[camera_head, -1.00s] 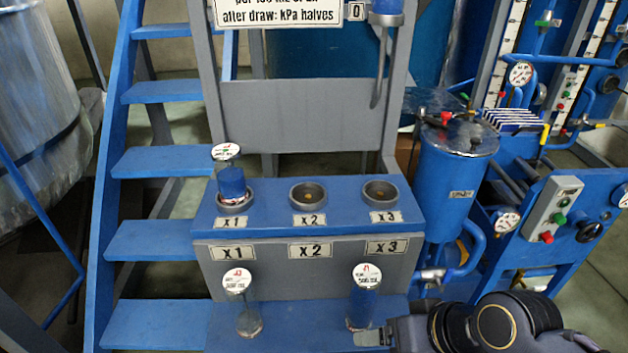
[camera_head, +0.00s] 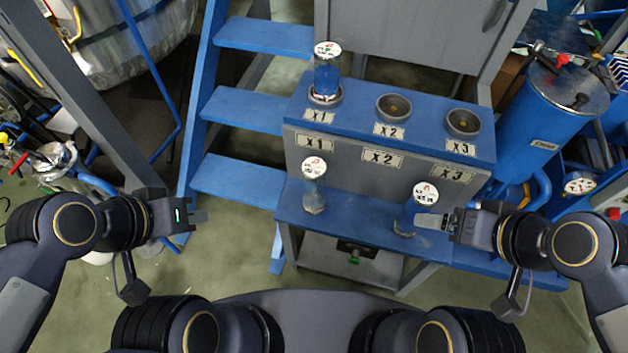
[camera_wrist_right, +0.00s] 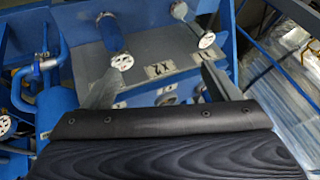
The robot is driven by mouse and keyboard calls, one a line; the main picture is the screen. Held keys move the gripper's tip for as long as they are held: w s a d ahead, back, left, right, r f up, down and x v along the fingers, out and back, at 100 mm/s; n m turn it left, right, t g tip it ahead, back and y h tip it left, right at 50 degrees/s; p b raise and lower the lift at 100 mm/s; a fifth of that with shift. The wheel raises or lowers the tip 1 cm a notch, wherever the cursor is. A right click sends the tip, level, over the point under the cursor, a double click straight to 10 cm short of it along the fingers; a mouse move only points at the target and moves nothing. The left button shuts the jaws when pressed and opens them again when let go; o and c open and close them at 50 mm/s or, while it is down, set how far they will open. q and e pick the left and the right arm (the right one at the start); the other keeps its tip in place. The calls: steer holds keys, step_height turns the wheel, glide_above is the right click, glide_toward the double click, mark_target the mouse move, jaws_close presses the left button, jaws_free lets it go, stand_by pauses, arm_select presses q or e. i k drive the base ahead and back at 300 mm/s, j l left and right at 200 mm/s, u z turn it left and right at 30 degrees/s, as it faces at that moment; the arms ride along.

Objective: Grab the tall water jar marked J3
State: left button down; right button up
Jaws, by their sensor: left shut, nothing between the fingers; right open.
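Three jars with round white tags stand at the steps. One jar with blue liquid (camera_head: 327,76) sits in the X1 socket. A clear jar (camera_head: 314,192) and a blue-filled jar (camera_head: 407,217) stand on the lower blue step. Their tags are too small to read J3 for sure. My right gripper (camera_head: 436,222) is open beside the blue-filled front jar, one finger close to it; contact cannot be told. In the right wrist view that jar (camera_wrist_right: 112,35) shows beyond the fingers, not between them. My left gripper (camera_head: 203,217) is shut and empty, left of the steps.
The X2 socket (camera_head: 393,107) and X3 socket (camera_head: 463,122) are empty. A blue cylinder vessel (camera_head: 545,125) stands at the right. Blue stairs (camera_head: 240,183) rise at the left. The floor in front of the lower step is clear.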

mark_target(313, 169)
steer(key=u, duration=0.45)
steer(key=l+u, duration=0.15)
steer(key=u, duration=0.7)
steer(key=l+u, duration=0.1)
steer(key=u, duration=0.8)
steer(key=k+l+u, duration=0.2)
steer(key=k+l, duration=0.25)
steer(key=k, duration=0.15)
